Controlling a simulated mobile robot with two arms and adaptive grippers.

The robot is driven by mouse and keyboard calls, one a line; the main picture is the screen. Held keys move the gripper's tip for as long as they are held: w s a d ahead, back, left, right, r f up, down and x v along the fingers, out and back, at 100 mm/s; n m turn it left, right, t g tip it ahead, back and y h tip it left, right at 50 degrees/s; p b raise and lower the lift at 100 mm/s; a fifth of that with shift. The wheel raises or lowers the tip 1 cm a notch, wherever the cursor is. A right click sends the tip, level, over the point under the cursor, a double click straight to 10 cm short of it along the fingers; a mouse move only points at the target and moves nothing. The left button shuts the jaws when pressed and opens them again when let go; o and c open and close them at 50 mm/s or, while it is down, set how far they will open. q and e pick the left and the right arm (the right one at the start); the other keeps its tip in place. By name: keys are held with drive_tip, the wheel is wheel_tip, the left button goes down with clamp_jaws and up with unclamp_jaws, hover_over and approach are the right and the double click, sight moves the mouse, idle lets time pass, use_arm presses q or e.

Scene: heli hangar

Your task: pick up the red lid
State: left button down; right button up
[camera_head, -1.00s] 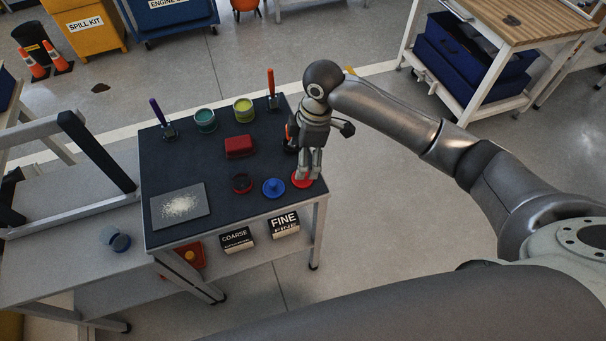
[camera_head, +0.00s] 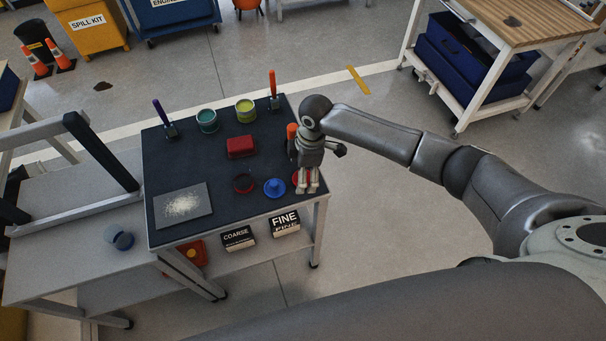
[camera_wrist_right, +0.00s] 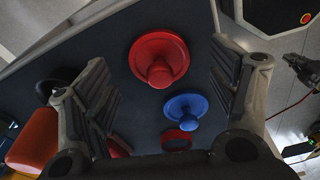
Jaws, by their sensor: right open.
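The red lid (camera_head: 296,178) lies at the right end of the dark table top, partly hidden behind my right gripper (camera_head: 307,189). In the right wrist view the red lid (camera_wrist_right: 150,45) is a round disc with a raised knob. It shows between the two spread fingers of my right gripper (camera_wrist_right: 160,60), which is open and empty. I cannot tell the exact height of the fingers over the lid. My left gripper is in neither view.
A blue lid (camera_head: 274,188) lies close beside the red one, with a dark red ring-shaped piece (camera_head: 243,183) further left. A red block (camera_head: 240,147), green tin (camera_head: 207,119) and yellow tin (camera_head: 245,110) stand behind. An orange object (camera_head: 292,131) is near my right gripper.

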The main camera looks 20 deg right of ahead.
drive_tip(key=shift+f, duration=0.45)
drive_tip(key=shift+c, duration=0.4)
drive_tip(key=c, duration=0.8)
drive_tip(key=shift+r, duration=0.15)
